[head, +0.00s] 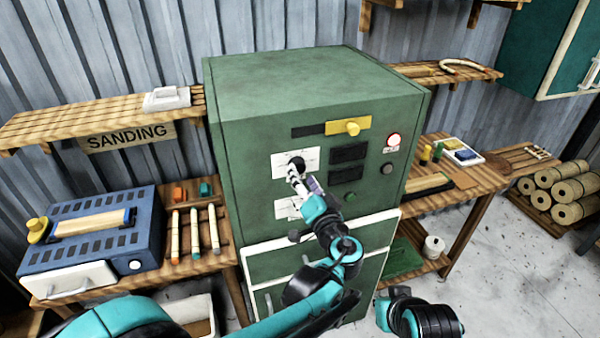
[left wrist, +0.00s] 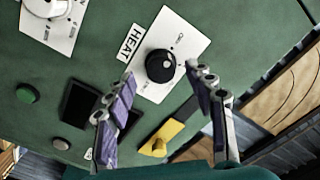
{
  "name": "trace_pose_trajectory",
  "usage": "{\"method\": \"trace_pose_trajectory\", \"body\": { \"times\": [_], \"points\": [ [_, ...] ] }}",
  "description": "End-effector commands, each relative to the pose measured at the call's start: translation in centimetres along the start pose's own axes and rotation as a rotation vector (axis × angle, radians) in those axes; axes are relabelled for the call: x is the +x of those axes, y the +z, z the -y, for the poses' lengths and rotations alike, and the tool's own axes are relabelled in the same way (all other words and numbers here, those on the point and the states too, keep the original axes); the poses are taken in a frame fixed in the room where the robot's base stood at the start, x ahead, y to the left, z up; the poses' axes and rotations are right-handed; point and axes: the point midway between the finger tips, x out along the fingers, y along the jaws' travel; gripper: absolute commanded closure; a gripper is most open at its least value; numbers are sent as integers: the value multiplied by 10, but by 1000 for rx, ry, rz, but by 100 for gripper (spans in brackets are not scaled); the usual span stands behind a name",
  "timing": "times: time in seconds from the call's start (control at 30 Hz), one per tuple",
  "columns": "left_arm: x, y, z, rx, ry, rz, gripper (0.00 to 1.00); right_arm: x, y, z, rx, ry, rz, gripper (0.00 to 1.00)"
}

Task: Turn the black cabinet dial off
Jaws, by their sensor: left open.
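The black cabinet dial (left wrist: 160,66) is a round knob on a white plate beside a HEAT label on the green cabinet (head: 310,85). In the head view the dial (head: 297,163) is partly covered by my left gripper (head: 299,180). In the left wrist view my left gripper (left wrist: 160,82) is open, with one finger on each side below the dial. The dial shows between the fingertips; I cannot tell whether they touch it. My right gripper is not in view; only part of my right arm shows at the lower right of the head view.
A yellow handle (head: 343,127) sits above and right of the dial, with dark panels (head: 348,152) below it. A second white plate (head: 288,208) lies below the dial. Workbenches flank the cabinet, with a blue machine (head: 95,240) on the left one.

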Motion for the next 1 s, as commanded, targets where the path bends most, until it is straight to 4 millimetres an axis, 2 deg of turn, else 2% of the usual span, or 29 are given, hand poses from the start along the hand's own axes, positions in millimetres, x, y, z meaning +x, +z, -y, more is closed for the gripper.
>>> {"method": "trace_pose_trajectory", "body": {
  "times": [0.1,0.3,0.8,0.87,0.9,0.97,1.0],
  "points": [
    [-22,0,-1,0,3,-2,46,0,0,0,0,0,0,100],
    [-42,0,-1,0,1,-1,46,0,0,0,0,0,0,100],
    [-43,2,1,0,1,5,46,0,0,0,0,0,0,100],
    [-41,10,4,-1,8,27,46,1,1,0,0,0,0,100],
    [-38,20,9,-1,16,55,46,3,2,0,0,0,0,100],
    [-33,46,19,-4,39,121,46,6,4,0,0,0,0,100],
    [-30,68,27,-9,62,179,46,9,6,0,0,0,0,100]
  ]
}}
